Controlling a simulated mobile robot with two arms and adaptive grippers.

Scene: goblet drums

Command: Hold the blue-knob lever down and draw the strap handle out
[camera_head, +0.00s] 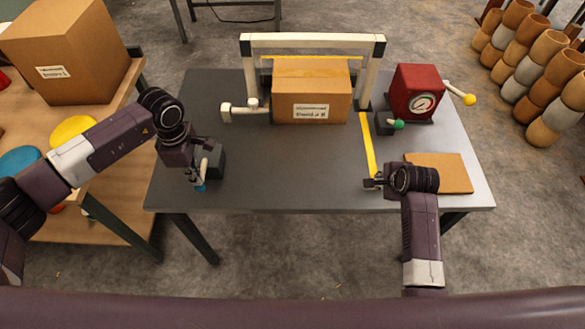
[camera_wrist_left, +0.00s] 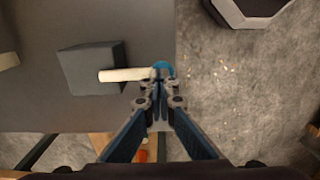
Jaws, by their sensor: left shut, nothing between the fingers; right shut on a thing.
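The blue-knob lever (camera_head: 206,168) is a cream rod on a dark block (camera_wrist_left: 88,68) at the table's front left. Its blue knob (camera_head: 200,188) also shows in the left wrist view (camera_wrist_left: 164,67). My left gripper (camera_head: 195,178) is shut and empty, its fingertips over the knob end of the lever; whether they touch is unclear. The yellow strap (camera_head: 368,145) runs along the tabletop from the white frame toward the front edge. My right gripper (camera_head: 372,183) is shut on the strap handle at its near end; the gripper mostly hides the handle.
The white frame (camera_head: 312,41) stands over a cardboard box (camera_head: 311,84). A cream handle (camera_head: 240,110) is left of the box. A red dial box (camera_head: 416,92) with a yellow-knob lever, a green knob (camera_head: 398,125) and a brown board (camera_head: 445,172) are at right. The table's middle is clear.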

